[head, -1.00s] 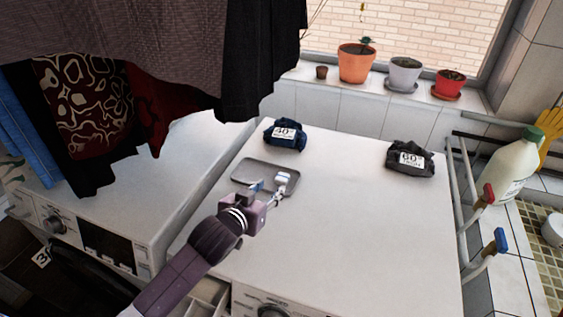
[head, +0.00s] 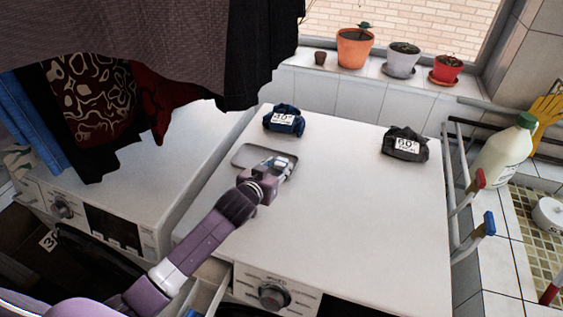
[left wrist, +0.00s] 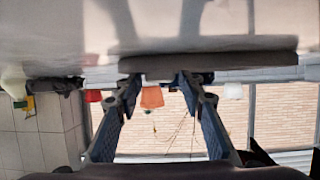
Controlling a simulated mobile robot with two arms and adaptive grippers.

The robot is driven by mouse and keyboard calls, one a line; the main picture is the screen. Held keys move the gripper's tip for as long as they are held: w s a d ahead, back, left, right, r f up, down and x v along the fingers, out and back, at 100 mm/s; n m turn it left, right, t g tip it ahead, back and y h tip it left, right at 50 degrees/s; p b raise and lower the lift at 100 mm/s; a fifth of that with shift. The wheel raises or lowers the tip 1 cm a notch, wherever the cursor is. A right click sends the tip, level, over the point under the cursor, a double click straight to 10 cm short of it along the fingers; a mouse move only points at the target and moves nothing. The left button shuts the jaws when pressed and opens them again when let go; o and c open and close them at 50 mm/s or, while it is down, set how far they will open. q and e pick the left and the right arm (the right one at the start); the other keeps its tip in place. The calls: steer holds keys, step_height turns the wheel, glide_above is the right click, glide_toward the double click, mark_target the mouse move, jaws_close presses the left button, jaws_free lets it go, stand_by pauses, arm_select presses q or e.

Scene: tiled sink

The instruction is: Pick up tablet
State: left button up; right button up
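Anything lying in the tray under the fingers is hidden or too small to tell. My right gripper is not in view.
A blue bundle marked 40° (head: 284,121) lies behind the tray. A dark bundle marked 60° (head: 405,143) lies at the right. Clothes (head: 150,50) hang at upper left. A white bottle (head: 503,150) stands right of the machine. The machine top's middle is clear.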

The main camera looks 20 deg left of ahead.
arm_select(q)
steer(key=shift+c, duration=0.2)
steer(key=c, duration=0.7)
steer(key=shift+c, duration=0.2)
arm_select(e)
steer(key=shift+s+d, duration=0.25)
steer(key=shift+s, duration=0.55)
arm_select(q)
steer(key=shift+r, duration=0.1)
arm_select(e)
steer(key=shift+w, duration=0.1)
